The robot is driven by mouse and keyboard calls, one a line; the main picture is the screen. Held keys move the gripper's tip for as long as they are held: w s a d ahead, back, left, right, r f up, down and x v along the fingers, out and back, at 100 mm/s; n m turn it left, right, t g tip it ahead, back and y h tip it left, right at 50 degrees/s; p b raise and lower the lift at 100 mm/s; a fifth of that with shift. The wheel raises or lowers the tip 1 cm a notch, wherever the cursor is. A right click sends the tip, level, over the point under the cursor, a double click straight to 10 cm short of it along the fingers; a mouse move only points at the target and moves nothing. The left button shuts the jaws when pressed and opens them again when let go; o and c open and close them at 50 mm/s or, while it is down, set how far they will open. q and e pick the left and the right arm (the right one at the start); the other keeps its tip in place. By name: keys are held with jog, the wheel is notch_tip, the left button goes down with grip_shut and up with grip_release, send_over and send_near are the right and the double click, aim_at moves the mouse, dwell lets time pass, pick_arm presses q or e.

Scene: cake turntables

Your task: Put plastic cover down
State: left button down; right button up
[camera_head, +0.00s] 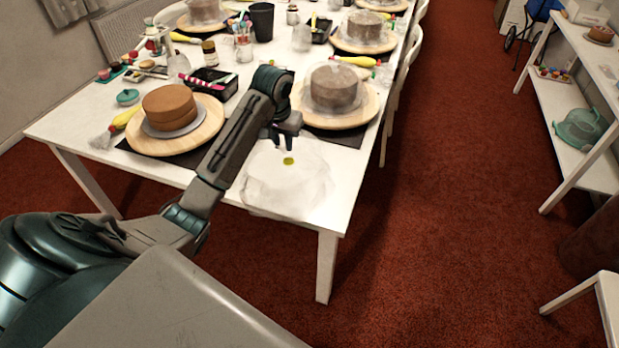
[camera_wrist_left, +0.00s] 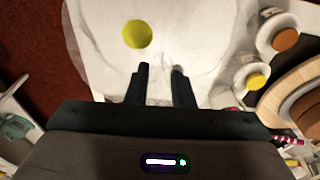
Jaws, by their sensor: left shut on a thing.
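The clear plastic cover (camera_head: 265,190) shows as a faint see-through shape with a yellow round spot at the table's front right corner. I cannot tell whether it touches the tabletop. My left gripper (camera_head: 283,140) is above it, shut on it. In the left wrist view, the fingers of the gripper (camera_wrist_left: 163,76) point at the cover (camera_wrist_left: 100,45), with a narrow gap between them; the thin plastic there is hard to make out. The near-left brown cake (camera_head: 169,106) is uncovered on its round wooden turntable (camera_head: 206,128). My right gripper is not in view.
Another cake (camera_head: 334,86) stands under a clear cover on a turntable (camera_head: 366,111), just behind my gripper. The white table (camera_head: 75,122) also holds a black tray (camera_head: 210,84), jars, brushes and more cakes farther back. A white shelf (camera_head: 575,165) stands at right beyond open red carpet.

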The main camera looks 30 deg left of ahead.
aim_at(307, 133)
pick_arm(q)
jog(key=shift+m, duration=0.3)
jog(key=s+d, duration=0.1)
jog(key=s+f, duration=0.1)
jog(key=s, duration=0.1)
jog(key=s+d, duration=0.1)
jog(key=s, duration=0.1)
jog(key=shift+d+f, duration=0.3)
jog(key=shift+f, duration=0.05)
jog(key=shift+w, duration=0.35)
jog(key=w+p, duration=0.1)
jog(key=w, duration=0.4)
jog(key=w+a+f+p, duration=0.1)
jog(key=w, duration=0.3)
jog(key=w+p, duration=0.2)
jog(key=w, duration=0.3)
jog(key=shift+w+a+f, duration=0.35)
jog(key=shift+w+f, duration=0.1)
jog(key=shift+w, duration=0.05)
jog(key=shift+f+p, duration=0.35)
jog(key=shift+p, duration=0.1)
notch_tip(307, 133, down, 2)
jog(key=shift+p, duration=0.5)
jog(key=shift+f, duration=0.5)
jog(key=c, duration=1.3)
grip_release()
